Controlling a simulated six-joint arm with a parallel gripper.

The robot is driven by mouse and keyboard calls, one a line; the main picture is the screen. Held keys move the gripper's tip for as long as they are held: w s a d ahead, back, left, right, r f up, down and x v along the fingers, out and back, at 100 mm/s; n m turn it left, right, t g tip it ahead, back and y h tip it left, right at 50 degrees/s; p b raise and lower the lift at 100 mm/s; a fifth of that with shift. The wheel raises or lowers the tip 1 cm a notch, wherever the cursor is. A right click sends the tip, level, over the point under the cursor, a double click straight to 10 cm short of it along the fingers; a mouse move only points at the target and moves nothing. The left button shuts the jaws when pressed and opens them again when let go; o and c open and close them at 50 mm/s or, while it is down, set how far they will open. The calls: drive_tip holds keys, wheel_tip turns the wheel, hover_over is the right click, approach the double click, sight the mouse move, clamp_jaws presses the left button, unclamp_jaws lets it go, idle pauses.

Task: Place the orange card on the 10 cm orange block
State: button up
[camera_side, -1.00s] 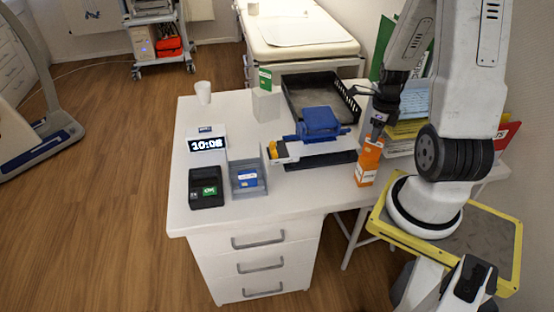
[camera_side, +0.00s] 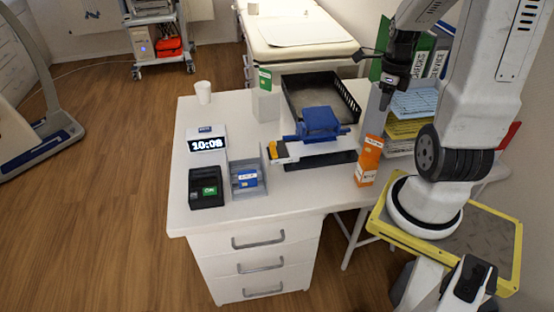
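The orange block (camera_side: 366,174) stands upright near the right front edge of the white table, with a pale label low on its front. At its top is a lighter orange piece with a pale mark, which looks like the orange card (camera_side: 373,143); the join between them is too small to make out. My gripper (camera_side: 385,103) points down above and slightly right of the block, clear of it, with nothing visible in it. Its fingers are too small and dark to show whether they are apart.
Behind are a black tray (camera_side: 352,104) and a pale block with a green card (camera_side: 265,78). A grey holder with a blue card (camera_side: 247,179) and a clock (camera_side: 207,144) stand left. Folders (camera_side: 412,128) stand right.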

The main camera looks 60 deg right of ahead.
drive_tip(key=shift+r, duration=0.9)
drive_tip(key=w+a+f+m+t, duration=0.1)
drive_tip(key=w+a+m, duration=0.3)
drive_tip(key=a+m, duration=0.4)
drive_tip(key=w+a+f+m, duration=0.2)
drive_tip(key=a+m, duration=0.6)
drive_tip(key=m, duration=0.8)
drive_tip(key=w+a+f+m+t, duration=0.1)
drive_tip(key=w+a+m, duration=0.4)
drive_tip(key=a+m, duration=0.4)
drive_tip(key=m, duration=0.3)
drive_tip(key=shift+w+f+t, duration=0.3)
drive_tip(key=shift+w+f, duration=0.1)
